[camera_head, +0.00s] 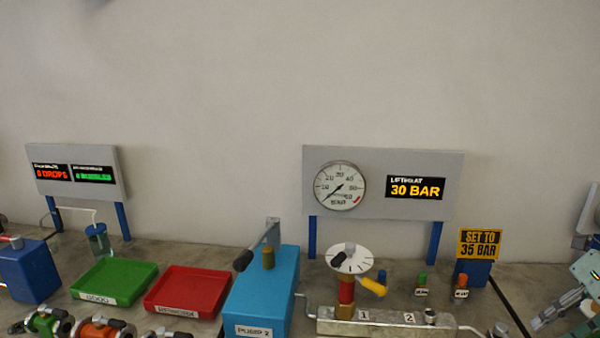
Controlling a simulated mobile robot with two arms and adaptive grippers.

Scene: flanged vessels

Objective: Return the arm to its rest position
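My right gripper (552,312) shows only in part at the lower right edge, with grey and pale teal links. It is beyond the right end of the metal manifold block (385,322) and apart from it. Its fingers are small and cut by the frame, so I cannot tell whether they are open or shut. I see nothing held in it. My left gripper is not in view.
A blue pump box (262,290) with a lever stands mid-bench. Green (112,282) and red (188,290) trays lie left of it. A gauge panel (382,184) reads 30 BAR; a yellow sign (479,243) says SET TO 35 BAR. Several valves crowd the lower left.

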